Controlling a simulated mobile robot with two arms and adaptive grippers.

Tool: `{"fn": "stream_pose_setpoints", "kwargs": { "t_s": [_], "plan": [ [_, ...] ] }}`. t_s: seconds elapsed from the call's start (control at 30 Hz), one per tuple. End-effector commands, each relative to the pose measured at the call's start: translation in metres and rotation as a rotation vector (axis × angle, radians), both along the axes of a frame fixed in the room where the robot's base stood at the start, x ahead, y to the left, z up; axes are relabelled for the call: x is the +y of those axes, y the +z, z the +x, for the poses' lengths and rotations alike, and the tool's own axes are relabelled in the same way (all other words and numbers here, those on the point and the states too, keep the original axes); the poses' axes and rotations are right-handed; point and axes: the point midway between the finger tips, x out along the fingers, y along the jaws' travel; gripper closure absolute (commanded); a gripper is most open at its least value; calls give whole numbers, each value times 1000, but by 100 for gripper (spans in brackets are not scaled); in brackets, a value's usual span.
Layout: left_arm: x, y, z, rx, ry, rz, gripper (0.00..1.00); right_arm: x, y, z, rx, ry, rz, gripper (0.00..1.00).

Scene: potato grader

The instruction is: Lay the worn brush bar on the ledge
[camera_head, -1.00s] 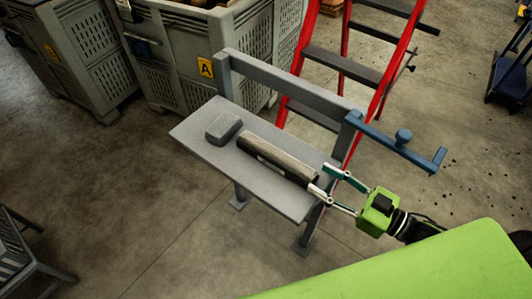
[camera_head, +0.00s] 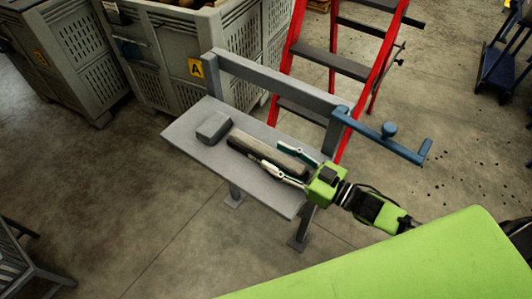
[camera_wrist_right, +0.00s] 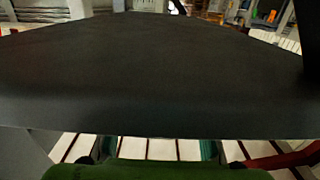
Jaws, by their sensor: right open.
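The worn brush bar (camera_head: 250,143), a long bar with a greyish top and dark side, lies lengthwise on the grey ledge (camera_head: 183,133) in the head view. My right gripper (camera_head: 271,153) reaches over the ledge from the right. Its open fingers lie along the bar, one on the far side and one on the near side. Whether they touch the bar cannot be told. The bar's right end is partly hidden by the gripper. In the right wrist view a broad dark surface fills the middle, and my green gripper body shows at the bottom. My left gripper is out of view.
A grey block (camera_head: 213,127) sits on the ledge left of the bar. A grey rail (camera_head: 275,83) runs behind, with a blue crank handle (camera_head: 386,138) at its right. A red ladder (camera_head: 295,45) and crates (camera_head: 168,62) stand behind.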

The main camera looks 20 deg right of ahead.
Motion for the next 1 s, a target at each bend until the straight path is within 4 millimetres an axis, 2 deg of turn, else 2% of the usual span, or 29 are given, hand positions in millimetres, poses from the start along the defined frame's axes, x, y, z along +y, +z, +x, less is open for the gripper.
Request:
{"fn": "stream_pose_setpoints", "kwargs": {
  "t_s": [0.17, 0.43, 0.47, 0.6, 1.0],
  "plan": [
    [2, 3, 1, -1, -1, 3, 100, 10, 1, 14, -1, 0, 1, 57],
    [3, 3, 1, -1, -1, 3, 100, 12, 0, 15, 1, 0, 0, 57],
    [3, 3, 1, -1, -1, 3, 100, 12, 0, 15, 1, 0, 0, 62],
    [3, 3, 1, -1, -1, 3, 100, 12, 0, 15, 1, 0, -1, 98],
    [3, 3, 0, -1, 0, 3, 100, 12, 2, 15, -3, 1, 1, 100]
  ]
}}
